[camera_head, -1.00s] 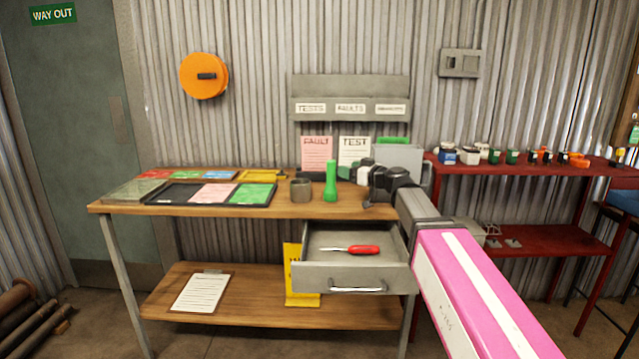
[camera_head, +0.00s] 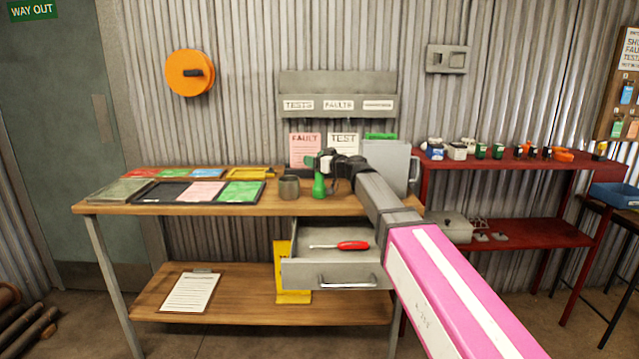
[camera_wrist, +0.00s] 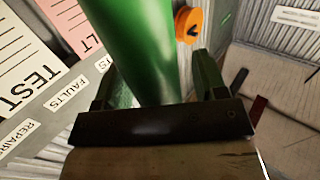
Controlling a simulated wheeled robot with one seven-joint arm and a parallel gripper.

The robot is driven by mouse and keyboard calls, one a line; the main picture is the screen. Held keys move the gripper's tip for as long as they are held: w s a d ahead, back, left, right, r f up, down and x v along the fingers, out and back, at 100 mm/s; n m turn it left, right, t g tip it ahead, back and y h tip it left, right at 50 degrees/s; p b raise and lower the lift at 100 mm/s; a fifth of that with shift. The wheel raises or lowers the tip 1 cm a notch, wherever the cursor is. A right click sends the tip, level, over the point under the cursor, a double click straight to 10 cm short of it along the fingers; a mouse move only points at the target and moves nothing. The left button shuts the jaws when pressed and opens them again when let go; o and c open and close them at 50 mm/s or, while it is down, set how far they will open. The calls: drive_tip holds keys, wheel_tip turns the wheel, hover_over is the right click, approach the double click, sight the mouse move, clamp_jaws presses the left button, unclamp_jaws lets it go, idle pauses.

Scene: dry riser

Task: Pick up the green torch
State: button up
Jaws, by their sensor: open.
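The green torch (camera_head: 318,186) stands upright on the wooden bench, just right of a grey cup. My gripper (camera_head: 322,162) is at the torch's upper part in the head view and hides some of it. In the wrist view the green torch (camera_wrist: 138,50) fills the space between the two open fingers of my gripper (camera_wrist: 155,85). I cannot tell whether either finger touches it.
The grey cup (camera_head: 289,187) stands close left of the torch. An open drawer (camera_head: 335,272) with a red screwdriver (camera_head: 340,245) juts out below. Trays with cards (camera_head: 150,198) lie to the left. A grey case (camera_head: 385,166) stands behind my arm.

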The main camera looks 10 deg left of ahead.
clamp_jaws()
drive_tip(key=shift+r, duration=0.1)
